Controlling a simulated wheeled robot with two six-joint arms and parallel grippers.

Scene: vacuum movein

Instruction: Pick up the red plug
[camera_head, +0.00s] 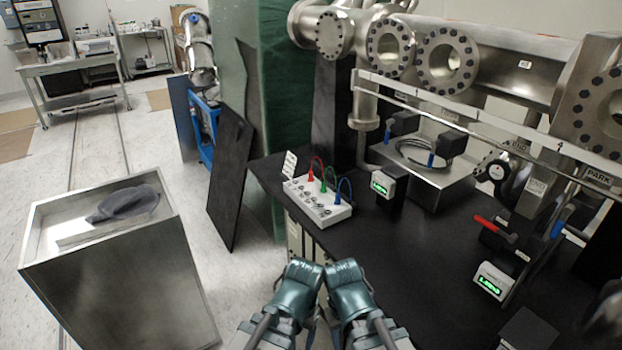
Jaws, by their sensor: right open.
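The red plug (311,175) stands upright in the white socket box (322,211) on the black table, with a red lead arching from its top. A green plug (323,186) and a blue plug (337,198) stand in a row to its right. My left gripper (298,280) and my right gripper (347,280) are side by side at the bottom centre, well apart from the plug on the near side of the box. The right gripper is open and nothing shows in it. The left gripper's jaws are not clear enough to tell.
The black table (400,255) has bare room in front of the box. Small displays (384,184) and (491,281) stand on it. A steel pipe assembly (460,60) rises behind. An open metal bin (120,270) stands at left, beside a dark leaning panel (230,175).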

